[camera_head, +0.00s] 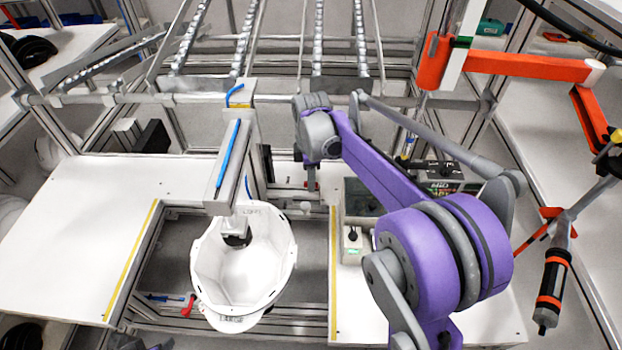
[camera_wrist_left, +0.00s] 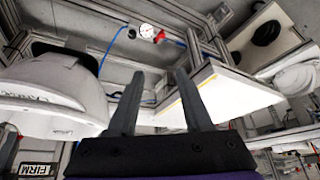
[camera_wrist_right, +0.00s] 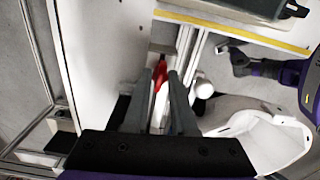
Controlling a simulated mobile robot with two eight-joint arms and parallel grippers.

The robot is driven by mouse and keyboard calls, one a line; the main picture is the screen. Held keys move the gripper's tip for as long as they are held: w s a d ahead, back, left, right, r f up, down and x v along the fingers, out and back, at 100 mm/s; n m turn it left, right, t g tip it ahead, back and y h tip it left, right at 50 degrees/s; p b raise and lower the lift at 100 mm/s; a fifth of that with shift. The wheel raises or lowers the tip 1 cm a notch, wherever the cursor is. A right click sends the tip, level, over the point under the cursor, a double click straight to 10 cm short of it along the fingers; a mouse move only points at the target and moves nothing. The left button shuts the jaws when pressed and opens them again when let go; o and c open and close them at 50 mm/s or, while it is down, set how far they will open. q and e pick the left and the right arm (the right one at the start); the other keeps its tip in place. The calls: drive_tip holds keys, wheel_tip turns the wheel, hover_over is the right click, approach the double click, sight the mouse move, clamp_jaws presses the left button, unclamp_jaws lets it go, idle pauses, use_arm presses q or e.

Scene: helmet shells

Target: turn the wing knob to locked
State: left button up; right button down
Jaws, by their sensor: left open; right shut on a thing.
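A small red part, which I take to be the wing knob (camera_wrist_right: 160,76), lies between my right gripper's fingertips in the right wrist view. The left gripper is not visible in the head view.
The upturned white helmet shell (camera_head: 243,265) hangs in the frame gap between the left white tabletop (camera_head: 80,225) and the right one. A small box with a black knob (camera_head: 352,238) stands on the right tabletop. An orange tool arm (camera_head: 520,65) hangs at the right.

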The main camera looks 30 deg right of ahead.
drive_tip(key=m, duration=0.6)
drive_tip(key=shift+m, duration=0.3)
drive_tip(key=m+b, duration=0.1)
drive_tip(key=m, duration=1.2)
drive_tip(key=shift+m, duration=0.3)
drive_tip(key=m, duration=0.5)
drive_tip(key=shift+m, duration=0.7)
drive_tip(key=c, duration=0.7)
unclamp_jaws()
drive_tip(key=shift+r, duration=0.1)
